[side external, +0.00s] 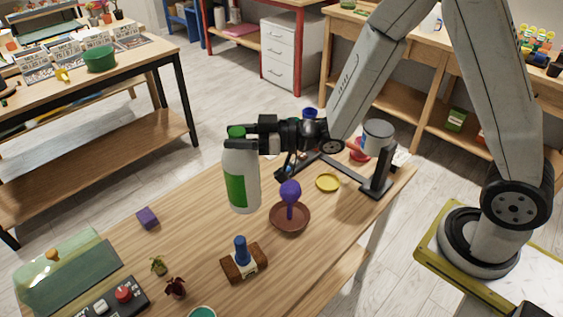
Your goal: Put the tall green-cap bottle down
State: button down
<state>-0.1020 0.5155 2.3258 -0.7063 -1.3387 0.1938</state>
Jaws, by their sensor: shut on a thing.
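The tall green-cap bottle (240,180) is white with a green label and a green cap. My gripper (240,138) comes in from the right and is shut on the bottle's upper part, just below the cap. The bottle hangs nearly upright. Its base appears to be above the wooden table (195,235), but the exact gap cannot be told from this one view. The fingertips are partly hidden against the bottle.
A brown bowl (290,218) with a purple item (289,195) stands right of the bottle. Bare tabletop lies left of the bottle.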

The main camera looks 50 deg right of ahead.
jog(key=w+a+f, duration=0.3)
jog(key=w+f, duration=0.5)
jog(key=w, duration=0.3)
jog(key=shift+f, duration=0.2)
jog(key=shift+w+a, duration=0.1)
jog(key=shift+w, duration=0.05)
jog(key=shift+w+a+f, duration=0.1)
jog(key=shift+w+f, duration=0.1)
jog(key=shift+f, duration=1.75)
jog(key=shift+c, duration=1.2)
grip_release()
jog(key=shift+f, duration=0.1)
